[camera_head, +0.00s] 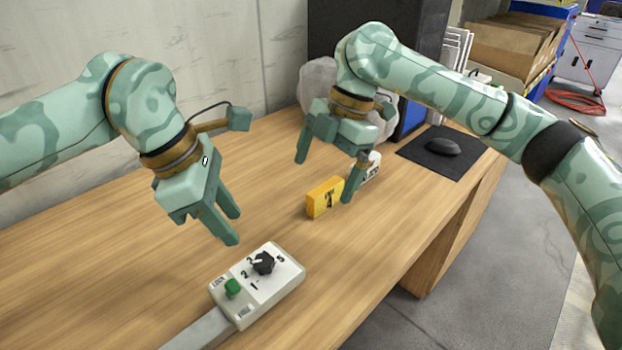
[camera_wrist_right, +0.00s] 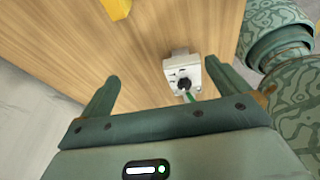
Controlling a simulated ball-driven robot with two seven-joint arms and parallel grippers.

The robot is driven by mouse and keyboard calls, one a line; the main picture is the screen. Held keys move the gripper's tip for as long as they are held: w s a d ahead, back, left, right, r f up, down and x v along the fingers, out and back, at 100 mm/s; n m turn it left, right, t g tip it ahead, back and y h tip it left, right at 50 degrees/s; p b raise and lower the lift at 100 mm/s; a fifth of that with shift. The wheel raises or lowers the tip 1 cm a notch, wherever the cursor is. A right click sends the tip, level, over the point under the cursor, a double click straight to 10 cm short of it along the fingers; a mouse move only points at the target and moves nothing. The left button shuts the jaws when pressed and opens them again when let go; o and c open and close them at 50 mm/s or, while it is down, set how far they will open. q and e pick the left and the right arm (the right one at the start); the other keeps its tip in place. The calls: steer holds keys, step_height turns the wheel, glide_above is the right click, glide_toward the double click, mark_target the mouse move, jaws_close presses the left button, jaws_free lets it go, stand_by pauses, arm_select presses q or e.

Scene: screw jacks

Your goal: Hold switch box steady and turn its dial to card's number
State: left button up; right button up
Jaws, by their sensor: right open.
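The pale switch box (camera_head: 285,290) lies on the table in the head view. I cannot tell which number the dial points to. The yellow card (camera_head: 325,198) stands farther back; its dark number is too small to read surely. My left gripper (camera_head: 235,227) is open and empty, above and behind the box, apart from it. My right gripper (camera_head: 326,178) is open and empty near the card. The right wrist view shows a pale box with a dark dial (camera_wrist_right: 184,84) beyond the open fingers.
A small pale object (camera_head: 373,167) with dark lettering is partly hidden behind my right gripper. A black mouse (camera_head: 443,147) lies on a dark pad (camera_head: 420,158). A grey bar (camera_head: 200,331) extends from the box. The table's left part is clear.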

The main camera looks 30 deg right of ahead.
steer(key=g, duration=0.2)
glide_toward(289, 255)
steer(key=shift+n+y, duration=0.4)
steer(key=x, duration=0.8)
steer(key=d+x, duration=0.1)
steer(key=x, duration=0.3)
steer(key=shift+w+f, duration=0.3)
